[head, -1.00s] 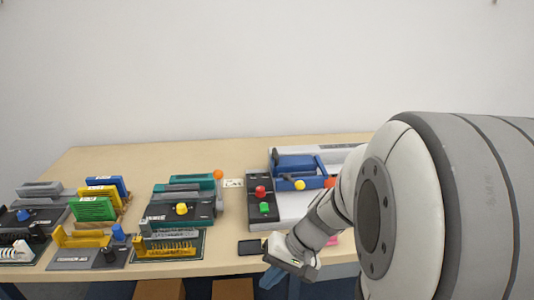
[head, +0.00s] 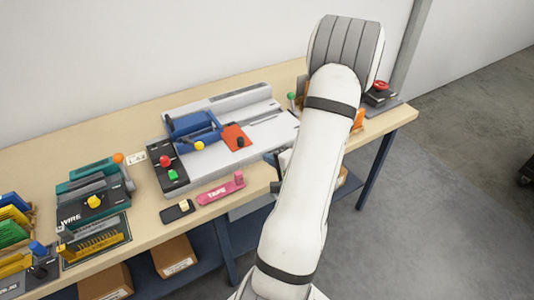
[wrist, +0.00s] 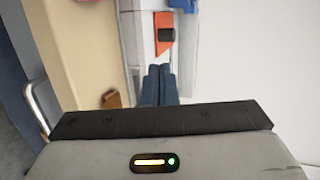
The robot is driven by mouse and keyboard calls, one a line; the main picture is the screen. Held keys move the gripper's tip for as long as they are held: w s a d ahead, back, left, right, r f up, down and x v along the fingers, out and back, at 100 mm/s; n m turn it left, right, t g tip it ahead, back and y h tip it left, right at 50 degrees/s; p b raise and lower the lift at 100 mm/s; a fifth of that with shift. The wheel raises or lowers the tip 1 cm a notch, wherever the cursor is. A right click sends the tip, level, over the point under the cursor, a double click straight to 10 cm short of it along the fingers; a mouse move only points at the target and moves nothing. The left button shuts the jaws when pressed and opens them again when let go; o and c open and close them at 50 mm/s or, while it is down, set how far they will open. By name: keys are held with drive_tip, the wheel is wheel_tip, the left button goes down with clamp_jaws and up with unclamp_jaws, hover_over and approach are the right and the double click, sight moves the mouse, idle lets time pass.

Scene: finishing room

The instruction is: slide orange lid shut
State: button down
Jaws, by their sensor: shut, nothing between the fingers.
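The orange lid (head: 229,133) is a flat plate with a black knob on top. It lies on the grey-white bed of a machine (head: 215,170), just right of the machine's blue part (head: 192,126). In the wrist view the lid (wrist: 163,19) is at the top, beyond my fingertips, with its dark knob facing me. My gripper (wrist: 160,68) has its two blue fingers together with nothing between them. It is apart from the lid. In the head view my arm hides most of the gripper.
A pink tape holder (head: 215,194) and a small black pad (head: 177,211) lie at the table's front edge. A black panel (head: 167,180) with red and green buttons stands left of the bed. Other items stand at the right end of the table, partly behind my arm.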

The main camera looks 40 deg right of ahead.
sight(243, 143)
drive_tip(key=p+x, duration=0.1)
drive_tip(key=x, duration=0.2)
drive_tip(key=p+x, duration=0.1)
drive_tip(key=x, duration=0.3)
drive_tip(key=r+p+x, duration=0.1)
drive_tip(key=x, duration=0.3)
drive_tip(key=shift+w+p, duration=0.3)
drive_tip(key=shift+w, duration=0.1)
